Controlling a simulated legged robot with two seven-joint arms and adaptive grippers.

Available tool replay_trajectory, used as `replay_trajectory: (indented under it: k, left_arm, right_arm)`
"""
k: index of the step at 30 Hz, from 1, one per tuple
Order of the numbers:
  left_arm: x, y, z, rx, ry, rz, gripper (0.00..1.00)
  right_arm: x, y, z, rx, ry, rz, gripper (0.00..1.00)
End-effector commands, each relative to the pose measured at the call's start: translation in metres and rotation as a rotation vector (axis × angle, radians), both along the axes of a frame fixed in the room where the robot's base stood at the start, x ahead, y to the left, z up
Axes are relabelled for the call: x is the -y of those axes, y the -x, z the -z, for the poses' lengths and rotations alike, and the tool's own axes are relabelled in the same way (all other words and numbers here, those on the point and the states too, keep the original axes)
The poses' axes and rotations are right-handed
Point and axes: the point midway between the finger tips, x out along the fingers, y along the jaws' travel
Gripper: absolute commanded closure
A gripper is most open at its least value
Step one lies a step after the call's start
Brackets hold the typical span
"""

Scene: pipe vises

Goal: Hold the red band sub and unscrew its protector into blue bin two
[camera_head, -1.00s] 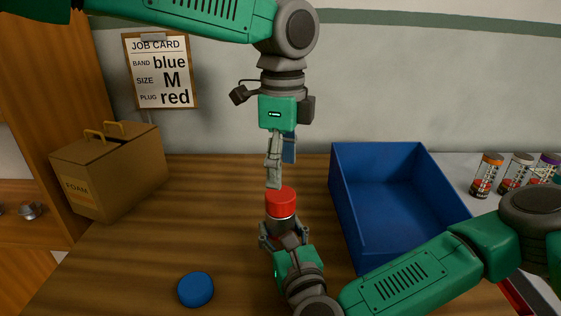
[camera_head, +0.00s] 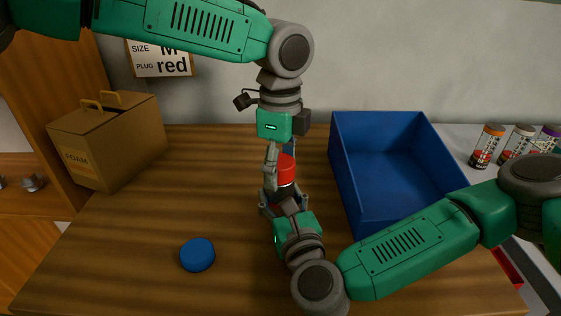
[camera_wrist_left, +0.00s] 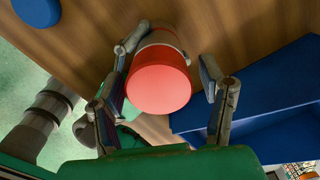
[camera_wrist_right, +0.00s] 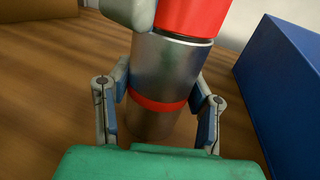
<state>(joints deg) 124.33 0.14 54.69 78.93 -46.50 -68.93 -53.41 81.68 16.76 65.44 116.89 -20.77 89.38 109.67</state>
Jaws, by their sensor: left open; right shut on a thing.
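The sub (camera_wrist_right: 163,70) is a metal cylinder with a red band (camera_wrist_right: 158,104) low on its body and a red protector (camera_head: 287,170) on its upper end. My right gripper (camera_head: 283,198) is shut on the sub and holds it upright above the table. My left gripper (camera_head: 279,152) points down from above, open, with its fingers on either side of the protector. In the left wrist view the protector (camera_wrist_left: 158,82) sits between the fingers, with a gap at the right one. The blue bin (camera_head: 402,170) stands right of the sub; no number is visible on it.
A blue round cap (camera_head: 197,254) lies on the wooden table (camera_head: 130,225) at the front left. A brown foam box (camera_head: 105,145) stands at the back left. Several capped jars (camera_head: 488,146) stand at the far right. A partly cut-off job card (camera_head: 160,58) hangs on the wall.

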Motion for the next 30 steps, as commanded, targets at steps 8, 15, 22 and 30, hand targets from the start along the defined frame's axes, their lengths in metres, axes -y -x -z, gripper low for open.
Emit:
replay_trajectory:
  k: [8,15,22,30]
  left_arm:
    - [0.0001,-0.0002,-0.0004,0.001,0.000,0.000,0.88]
    - [0.0007,0.0001,-0.0014,0.006,-0.005,-0.261,0.88]
    - [0.0015,-0.0002,-0.0015,0.008,-0.004,-0.874,0.88]
    - [0.0021,-0.0006,-0.0013,0.002,0.001,-1.155,0.88]
  right_arm:
    - [-0.0005,0.0005,0.0000,0.000,-0.001,-0.002,1.00]
    - [-0.0008,0.0007,0.0001,0.000,-0.001,-0.003,1.00]
    - [-0.0011,0.0008,0.0001,-0.001,0.000,-0.004,1.00]
    - [-0.0014,0.0009,0.0001,-0.001,0.000,-0.005,1.00]
